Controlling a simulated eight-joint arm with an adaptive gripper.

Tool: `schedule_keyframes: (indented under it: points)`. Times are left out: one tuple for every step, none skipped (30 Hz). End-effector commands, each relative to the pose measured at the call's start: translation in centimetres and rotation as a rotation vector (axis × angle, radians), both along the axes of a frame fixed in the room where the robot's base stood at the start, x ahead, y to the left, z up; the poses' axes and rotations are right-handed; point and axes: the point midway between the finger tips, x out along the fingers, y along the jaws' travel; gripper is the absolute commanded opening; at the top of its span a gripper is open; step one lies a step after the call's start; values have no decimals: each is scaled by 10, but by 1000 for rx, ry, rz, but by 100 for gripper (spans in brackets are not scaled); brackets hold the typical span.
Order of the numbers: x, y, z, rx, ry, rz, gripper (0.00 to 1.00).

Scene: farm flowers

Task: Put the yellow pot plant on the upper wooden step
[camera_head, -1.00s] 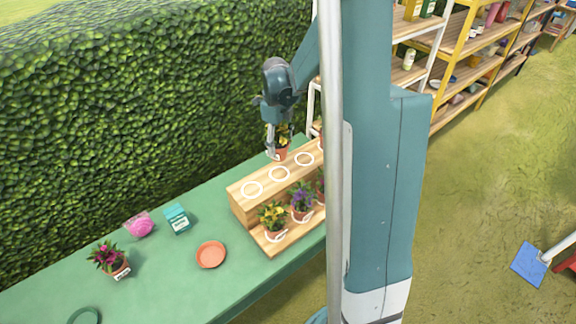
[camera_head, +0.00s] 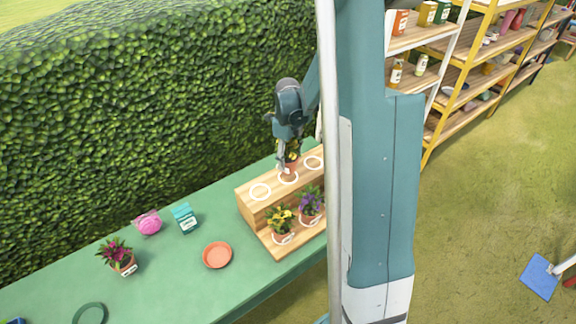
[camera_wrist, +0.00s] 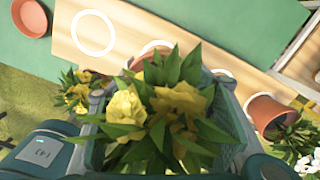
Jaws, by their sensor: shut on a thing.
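My gripper (camera_head: 285,163) is shut on a yellow pot plant, whose terracotta pot (camera_head: 292,169) shows beside the fingers. The pot is at or just above the middle white ring (camera_head: 288,178) of the upper wooden step (camera_head: 247,207). I cannot tell if it touches the wood. In the wrist view, the plant's yellow flowers and leaves (camera_wrist: 165,105) fill the space between my gripper's fingers (camera_wrist: 168,120) and hide most of its pot. The left ring (camera_head: 260,191) and right ring (camera_head: 313,163) of the upper step look empty.
On the lower step stand another yellow plant (camera_head: 281,218) and a purple plant (camera_head: 310,204). A further pot (camera_wrist: 268,112) shows at right in the wrist view. An orange saucer (camera_head: 216,255), a teal box (camera_head: 185,217) and a magenta plant (camera_head: 119,257) are on the green table.

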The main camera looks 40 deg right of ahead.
Motion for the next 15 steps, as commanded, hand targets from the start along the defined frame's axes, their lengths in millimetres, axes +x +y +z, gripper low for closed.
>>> schedule_keyframes:
  points:
    - [0,0,-1,0,0,0,32]
    - [0,0,-3,0,0,0,32]
    - [0,0,-5,0,0,0,32]
    - [0,0,-7,0,0,0,32]
    - [0,0,-10,0,0,0,32]
    - [0,0,-13,0,0,0,32]
    - [0,0,-16,0,0,0,32]
    - [0,0,-20,0,0,0,32]
    - [0,0,-24,0,0,0,32]
    - [0,0,-27,0,0,0,32]
    - [0,0,-29,0,0,0,32]
    - [0,0,-32,0,0,0,32]
    - [0,0,-35,0,0,0,32]
    - [0,0,-37,0,0,0,32]
    - [0,0,-39,0,0,0,32]
